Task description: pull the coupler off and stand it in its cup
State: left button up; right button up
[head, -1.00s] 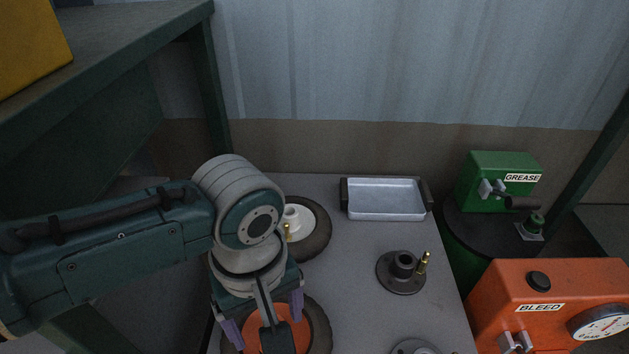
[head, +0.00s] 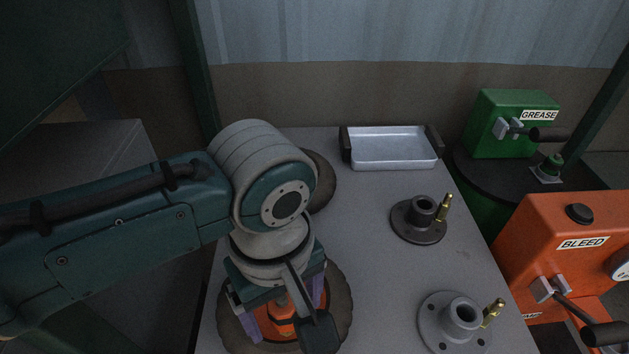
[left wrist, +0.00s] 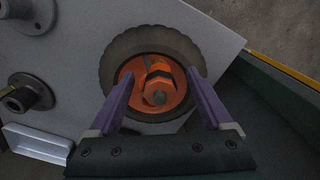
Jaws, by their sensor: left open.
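An orange piece with a black band and a grey tip (left wrist: 158,82), which looks like the coupler, lies over the orange hub of a dark-tyred wheel (left wrist: 110,68). The wheel (head: 343,308) is at the near left of the table in the head view. My left gripper (head: 283,320) is open above the hub, its purple fingers on either side of the orange piece. Its fingertips (left wrist: 161,76) are apart in the left wrist view. I cannot tell whether they touch it. Which holder is its cup is unclear. My right gripper is not in view.
A metal tray (head: 392,148) is at the back. The green GREASE box (head: 515,122), a small green cup-like holder (head: 550,168) and the orange BLEED box (head: 555,235) stand to the right.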

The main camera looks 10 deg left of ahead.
pick_arm(q)
jog(key=shift+c, duration=0.3)
grip_shut()
dwell(0.9)
